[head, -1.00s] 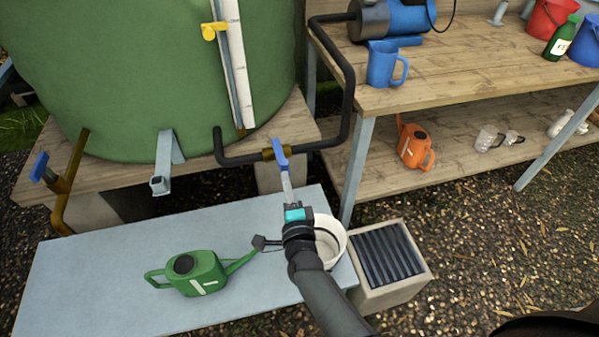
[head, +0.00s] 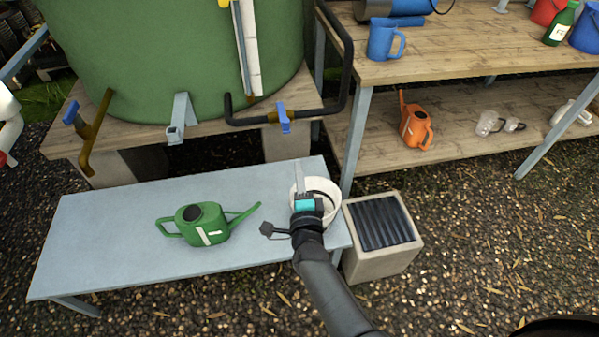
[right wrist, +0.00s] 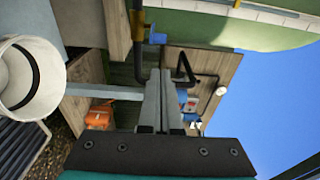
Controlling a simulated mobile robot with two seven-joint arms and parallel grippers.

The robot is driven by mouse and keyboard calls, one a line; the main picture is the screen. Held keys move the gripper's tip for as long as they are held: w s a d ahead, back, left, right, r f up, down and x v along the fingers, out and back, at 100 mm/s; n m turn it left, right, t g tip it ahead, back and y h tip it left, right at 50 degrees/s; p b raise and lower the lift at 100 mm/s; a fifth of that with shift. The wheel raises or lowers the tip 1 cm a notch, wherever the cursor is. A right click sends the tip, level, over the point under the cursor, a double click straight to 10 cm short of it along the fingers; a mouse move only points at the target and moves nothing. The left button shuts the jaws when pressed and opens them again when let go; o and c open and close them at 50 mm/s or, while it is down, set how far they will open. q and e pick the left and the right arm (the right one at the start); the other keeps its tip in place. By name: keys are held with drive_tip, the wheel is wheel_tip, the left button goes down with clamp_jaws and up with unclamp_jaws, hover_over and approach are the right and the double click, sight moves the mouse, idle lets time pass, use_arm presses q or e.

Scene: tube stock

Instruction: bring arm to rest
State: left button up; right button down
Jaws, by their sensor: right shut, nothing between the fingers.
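My right gripper (head: 298,173) is shut and empty. In the head view it is in front of the white bucket (head: 330,190) and hides part of it. Its closed fingers also show in the right wrist view (right wrist: 164,100), with the bucket (right wrist: 30,75) at the left edge there. The blue valve handle (head: 284,118) on the black pipe is beyond the fingertips, apart from them. My left gripper does not show.
A green watering can (head: 203,225) stands on the grey bench (head: 110,245). A concrete box with a dark ribbed top (head: 380,222) is right of the bucket. The green tank (head: 170,60) and wooden shelf (head: 460,68) are behind. Open gravel lies at the right.

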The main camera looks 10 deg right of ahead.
drive_tip(key=s+d+f+n+g+y, duration=0.15)
drive_tip(key=s+f+n+g, duration=0.25)
drive_tip(key=s+f+n, duration=0.6)
drive_tip(key=s+f+n+g+y, duration=0.2)
drive_tip(key=s+f+n+g, duration=0.3)
drive_tip(key=f, duration=0.8)
drive_tip(key=s+d+f+n+g, duration=0.2)
drive_tip(key=s+d+f, duration=0.1)
drive_tip(key=s, duration=0.5)
drive_tip(key=s+d+f+n+g+h, duration=0.1)
drive_tip(key=s+d+f+n+g, duration=0.1)
drive_tip(key=s, duration=0.6)
drive_tip(key=s+d+f+n+g, duration=0.2)
drive_tip(key=s+d+f, duration=0.3)
drive_tip(key=s, duration=0.3)
drive_tip(key=shift+s+f+n+g, duration=0.15)
drive_tip(key=shift+f+n+g, duration=0.15)
drive_tip(key=shift+f+n, duration=0.25)
